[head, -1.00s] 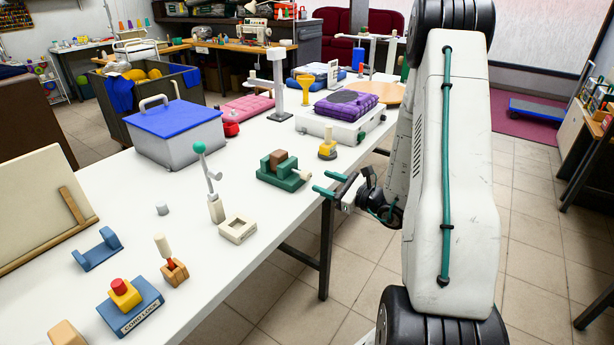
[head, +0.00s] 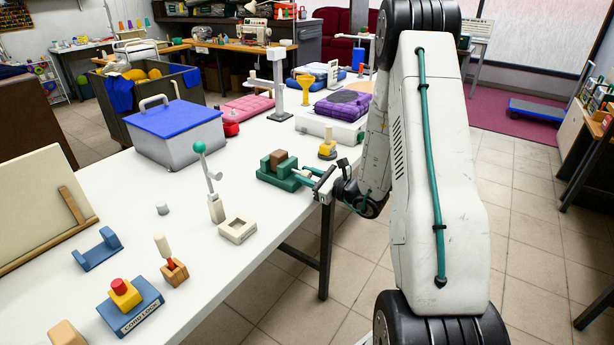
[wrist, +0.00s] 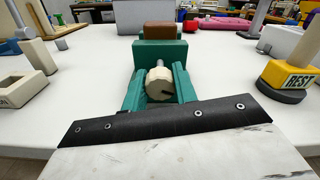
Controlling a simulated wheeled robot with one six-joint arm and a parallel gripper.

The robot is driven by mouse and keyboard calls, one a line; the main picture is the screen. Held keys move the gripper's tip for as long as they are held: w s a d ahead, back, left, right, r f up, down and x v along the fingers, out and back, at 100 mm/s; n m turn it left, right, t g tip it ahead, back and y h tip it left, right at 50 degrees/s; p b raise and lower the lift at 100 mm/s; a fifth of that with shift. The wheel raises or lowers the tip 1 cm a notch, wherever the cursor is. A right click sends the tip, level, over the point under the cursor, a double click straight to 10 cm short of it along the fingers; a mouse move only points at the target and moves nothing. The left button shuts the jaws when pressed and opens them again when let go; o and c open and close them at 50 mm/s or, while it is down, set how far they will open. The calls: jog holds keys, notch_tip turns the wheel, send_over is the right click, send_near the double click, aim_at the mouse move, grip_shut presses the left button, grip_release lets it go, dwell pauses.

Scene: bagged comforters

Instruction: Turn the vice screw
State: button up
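The green vice (head: 280,177) stands near the table's right edge with a brown block (head: 278,158) in its jaws. It also shows ahead in the wrist view (wrist: 160,52). Its pale screw knob (wrist: 158,84) faces my gripper and has a dark slot or mark at its lower right. My gripper (head: 306,176) reaches in from the right, with one teal finger on each side of the knob. The fingers are apart with the knob between them; I cannot tell whether either touches it. The knob is partly hidden by the fingers in the head view.
A yellow piece on a dark base (head: 327,150) stands close behind the gripper, right of the vice. A cream lever stand (head: 215,208) and a cream square frame (head: 238,230) stand to the left. The table (head: 200,300) is clear in front of the vice.

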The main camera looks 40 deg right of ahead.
aim_at(310, 176)
jog(key=shift+m, duration=0.3)
jog(key=shift+m, duration=2.7)
jog(key=o, duration=1)
jog(key=shift+d, duration=0.1)
jog(key=shift+c, duration=0.2)
jog(key=v, duration=0.6)
jog(key=shift+s+d, duration=0.1)
jog(key=shift+s, duration=0.1)
jog(key=shift+s+d, duration=0.15)
jog(key=shift+s, duration=0.5)
